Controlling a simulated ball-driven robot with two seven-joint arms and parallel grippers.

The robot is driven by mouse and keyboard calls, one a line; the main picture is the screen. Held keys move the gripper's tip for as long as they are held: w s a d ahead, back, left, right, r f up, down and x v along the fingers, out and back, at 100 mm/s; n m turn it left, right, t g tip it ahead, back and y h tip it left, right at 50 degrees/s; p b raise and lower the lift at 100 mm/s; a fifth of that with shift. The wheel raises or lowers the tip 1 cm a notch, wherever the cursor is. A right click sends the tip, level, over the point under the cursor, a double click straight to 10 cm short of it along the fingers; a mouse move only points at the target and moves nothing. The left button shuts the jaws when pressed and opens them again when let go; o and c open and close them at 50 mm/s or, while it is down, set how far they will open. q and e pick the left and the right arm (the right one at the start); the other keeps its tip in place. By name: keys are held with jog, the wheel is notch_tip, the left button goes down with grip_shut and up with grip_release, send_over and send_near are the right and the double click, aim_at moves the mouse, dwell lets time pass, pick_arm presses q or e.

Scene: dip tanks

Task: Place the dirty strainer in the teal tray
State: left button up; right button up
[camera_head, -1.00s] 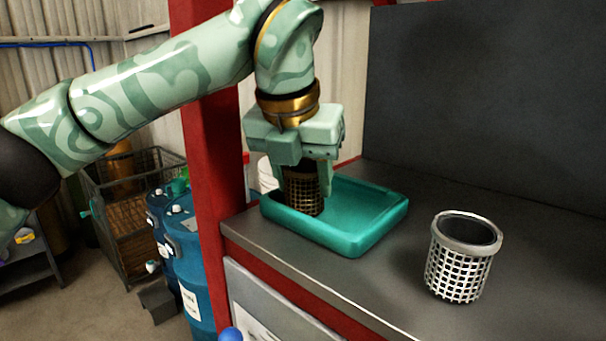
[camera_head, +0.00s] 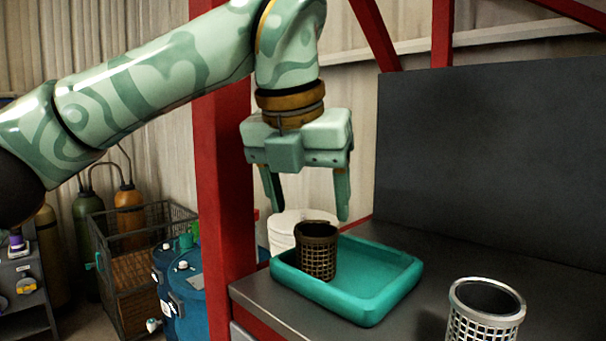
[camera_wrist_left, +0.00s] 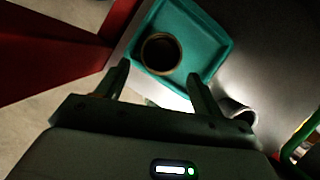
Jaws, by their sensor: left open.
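The dirty strainer (camera_head: 318,254), a dark brown mesh basket, stands upright inside the teal tray (camera_head: 375,308), toward its left end. In the left wrist view the strainer (camera_wrist_left: 160,53) shows from above as a dark round opening, with the tray (camera_wrist_left: 217,42) around it. My left gripper (camera_head: 307,212) is open and empty above the strainer, its fingertips apart from it. Its two fingers also show in the left wrist view (camera_wrist_left: 158,80). My right gripper is not in view.
A clean silver strainer (camera_head: 484,318) stands on the grey counter (camera_head: 440,260) right of the tray. A red post (camera_head: 226,180) rises at the counter's left end. A dark panel (camera_head: 480,150) stands behind. Blue drums (camera_head: 185,305) and a wire crate (camera_head: 125,265) are at the left.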

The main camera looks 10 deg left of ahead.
pick_arm(q)
jog(key=v, duration=0.5)
